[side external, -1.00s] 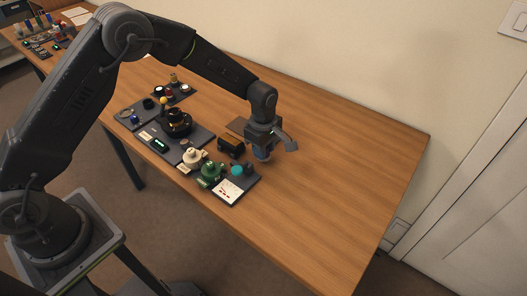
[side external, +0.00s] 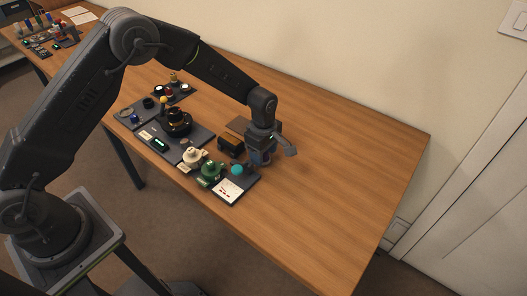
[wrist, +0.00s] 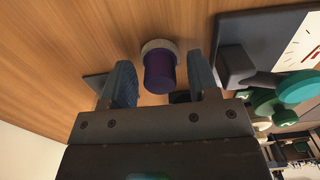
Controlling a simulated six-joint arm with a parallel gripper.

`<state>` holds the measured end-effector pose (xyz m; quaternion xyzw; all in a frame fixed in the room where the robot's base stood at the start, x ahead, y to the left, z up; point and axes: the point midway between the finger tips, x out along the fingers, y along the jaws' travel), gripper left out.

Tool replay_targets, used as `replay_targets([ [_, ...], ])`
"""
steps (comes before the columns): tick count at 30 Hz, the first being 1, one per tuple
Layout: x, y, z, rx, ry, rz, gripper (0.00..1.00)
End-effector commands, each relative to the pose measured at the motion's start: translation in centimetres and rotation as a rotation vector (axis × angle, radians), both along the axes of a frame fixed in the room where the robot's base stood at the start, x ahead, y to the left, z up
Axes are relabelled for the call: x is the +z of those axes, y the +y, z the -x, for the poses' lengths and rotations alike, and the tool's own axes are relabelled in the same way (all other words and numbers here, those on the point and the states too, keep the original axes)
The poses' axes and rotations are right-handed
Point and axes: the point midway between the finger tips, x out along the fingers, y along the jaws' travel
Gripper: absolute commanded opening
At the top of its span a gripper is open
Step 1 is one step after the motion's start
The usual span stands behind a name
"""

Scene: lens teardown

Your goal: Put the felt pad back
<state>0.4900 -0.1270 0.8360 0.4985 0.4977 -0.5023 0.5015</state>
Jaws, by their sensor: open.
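A purple cylinder with a cream ring at one end (wrist: 160,72) stands on the bare wood between my fingers in the wrist view. It may carry the felt pad, but I cannot tell which part is felt. My gripper (wrist: 160,62) is open, with one blue-grey finger on each side of the cylinder and a gap to each. In the side view my gripper (side external: 262,158) is low over the table, right of the dark trays, and hides most of the cylinder.
A black box (side external: 231,146) stands nearby. The table to the right is clear.

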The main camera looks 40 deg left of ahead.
Motion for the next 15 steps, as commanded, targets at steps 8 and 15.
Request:
replay_targets([
  [8,3.4,0.0,-0.1,0.000,-0.005,0.001,0.55],
  [15,8.5,0.1,-0.1,0.000,-0.005,0.001,0.55],
])
